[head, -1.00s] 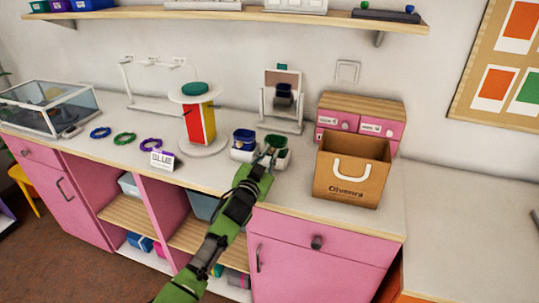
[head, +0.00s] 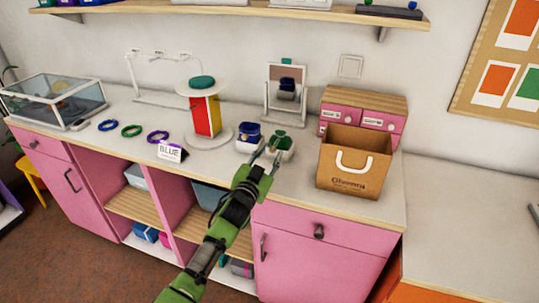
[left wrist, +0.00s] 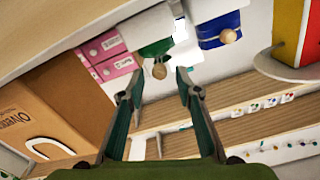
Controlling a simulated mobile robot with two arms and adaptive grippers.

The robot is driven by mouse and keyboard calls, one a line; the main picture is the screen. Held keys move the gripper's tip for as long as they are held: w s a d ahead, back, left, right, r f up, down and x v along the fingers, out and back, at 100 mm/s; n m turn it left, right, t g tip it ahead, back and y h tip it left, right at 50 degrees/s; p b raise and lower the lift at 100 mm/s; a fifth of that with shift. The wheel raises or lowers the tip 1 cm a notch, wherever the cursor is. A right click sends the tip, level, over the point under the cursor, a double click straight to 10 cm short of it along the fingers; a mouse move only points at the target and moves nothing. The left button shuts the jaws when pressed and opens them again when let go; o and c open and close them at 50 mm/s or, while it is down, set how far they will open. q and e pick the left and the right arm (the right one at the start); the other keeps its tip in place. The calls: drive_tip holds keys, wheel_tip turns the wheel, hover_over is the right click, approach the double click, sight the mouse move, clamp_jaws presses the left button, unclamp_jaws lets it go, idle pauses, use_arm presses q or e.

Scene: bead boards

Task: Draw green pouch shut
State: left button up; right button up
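The green pouch (head: 281,139) sits in a white holder on the counter, right of the blue pouch (head: 249,133). Its top looks narrow and peaked, but the mouth is too small to judge. In the left wrist view the green pouch (left wrist: 155,49) shows a round wooden bead (left wrist: 159,71) on its near side. My left gripper (head: 267,156) is just in front of the green pouch. In the left wrist view its fingers (left wrist: 157,83) are apart, with the bead just beyond the tips and nothing held. My right gripper is not in view.
A brown paper bag (head: 353,166) stands close on the right, before a pink drawer box (head: 371,116). A mirror stand (head: 286,95) is behind the pouches. A round display stand (head: 207,134) and a BLUE card (head: 170,151) are left. The counter front is clear.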

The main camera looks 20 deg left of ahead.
use_arm(q)
drive_tip(key=shift+f, duration=0.1)
drive_tip(key=s, duration=1.2)
drive_tip(key=shift+a, duration=0.2)
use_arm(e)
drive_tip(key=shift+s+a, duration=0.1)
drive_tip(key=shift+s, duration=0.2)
use_arm(q)
drive_tip(key=s+f+g, duration=0.3)
drive_tip(key=s+f, duration=0.2)
drive_tip(key=f, duration=0.8)
drive_tip(key=s+f+n+g, duration=0.1)
drive_tip(key=s+f+g, duration=0.35)
drive_tip(key=f, duration=0.85)
drive_tip(key=s+f+g, duration=0.1)
drive_tip(key=s+f, duration=0.5)
drive_tip(key=f, duration=0.8)
drive_tip(key=s+f+g, duration=0.2)
drive_tip(key=s+f, duration=0.4)
drive_tip(key=s, duration=0.7)
drive_tip(key=s+f+g, duration=0.3)
drive_tip(key=s+f, duration=0.4)
drive_tip(key=s, duration=0.6)
drive_tip(key=s+f+g, duration=0.3)
drive_tip(key=s+f, duration=0.3)
drive_tip(key=s, duration=0.7)
drive_tip(key=shift+a+f+n+y, duration=0.2)
drive_tip(key=shift+f+n+y, duration=0.1)
drive_tip(key=shift+f, duration=0.05)
